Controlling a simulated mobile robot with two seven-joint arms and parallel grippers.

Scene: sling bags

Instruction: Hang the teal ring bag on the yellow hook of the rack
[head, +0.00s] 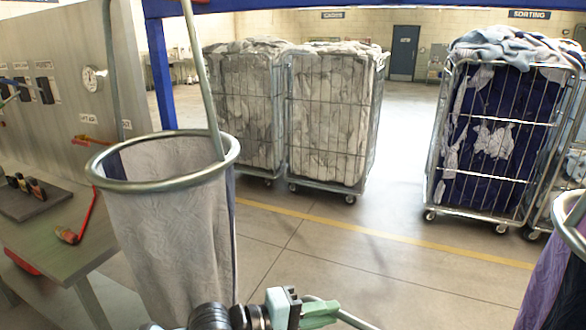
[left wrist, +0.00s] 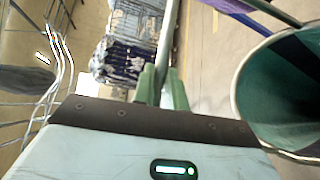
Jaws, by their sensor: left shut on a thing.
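The teal ring bag (left wrist: 278,95) shows its teal inside and round metal rim at the right of the left wrist view. My left gripper (left wrist: 160,85) has its pale green fingers shut on a thin grey rod; where that rod joins the bag is not clear. In the head view my left gripper (head: 303,310) is at the bottom edge, with a curved pale rod running right from it and the bag's body out of sight. Part of the blue rack (head: 160,75) shows at the upper left. I cannot make out the yellow hook. My right gripper is not in view.
A grey ring bag (head: 165,220) hangs at the left on a long stem, close to my left gripper. A lilac bag (head: 548,270) is at the right edge. Laundry cages (head: 330,110) stand behind. A workbench (head: 85,225) is at the left. Open floor lies between.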

